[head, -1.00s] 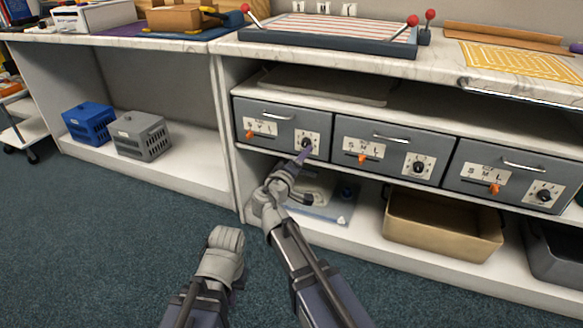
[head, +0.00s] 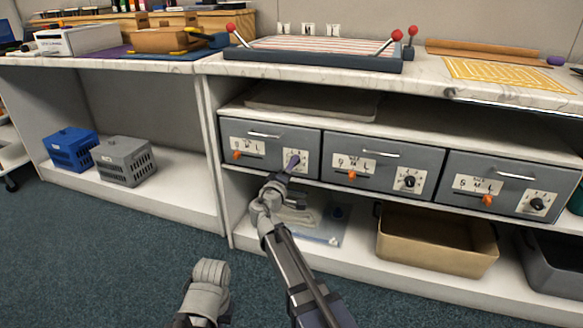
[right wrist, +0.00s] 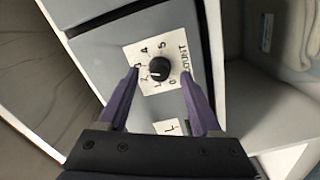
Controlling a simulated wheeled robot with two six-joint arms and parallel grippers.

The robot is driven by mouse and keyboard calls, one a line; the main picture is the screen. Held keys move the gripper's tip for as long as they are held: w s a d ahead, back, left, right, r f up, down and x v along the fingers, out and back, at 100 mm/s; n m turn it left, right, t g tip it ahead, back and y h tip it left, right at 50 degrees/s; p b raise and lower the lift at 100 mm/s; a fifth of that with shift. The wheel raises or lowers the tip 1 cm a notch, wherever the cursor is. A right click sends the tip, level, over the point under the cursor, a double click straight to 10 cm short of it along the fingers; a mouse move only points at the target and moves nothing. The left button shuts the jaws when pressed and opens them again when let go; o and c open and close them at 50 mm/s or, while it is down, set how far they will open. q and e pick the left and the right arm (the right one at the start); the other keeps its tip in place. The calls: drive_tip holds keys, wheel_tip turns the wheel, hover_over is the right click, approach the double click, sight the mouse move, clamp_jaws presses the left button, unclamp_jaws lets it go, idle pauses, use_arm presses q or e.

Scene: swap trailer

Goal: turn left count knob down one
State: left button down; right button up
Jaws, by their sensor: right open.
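The left drawer (head: 270,143) has a white count plate (head: 301,157) on its right side. In the right wrist view, the round black count knob (right wrist: 159,70) sits on this plate (right wrist: 175,52) among printed numbers. A small pale mark on the knob seems to point lower left, near the 2. My right gripper (head: 292,161) is in front of the plate and hides the knob in the head view. In the right wrist view its purple fingers (right wrist: 160,80) are open, one on each side of the knob, without visible contact. My left gripper's fingers are not visible.
Two more drawers, the middle one (head: 383,165) and the right one (head: 506,184), carry similar knobs and orange sliders. A marble counter (head: 330,78) overhangs the drawers.

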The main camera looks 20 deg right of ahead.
drive_tip(key=shift+w+d, duration=0.3)
drive_tip(key=shift+w, duration=0.15)
clamp_jaws()
idle(0.3)
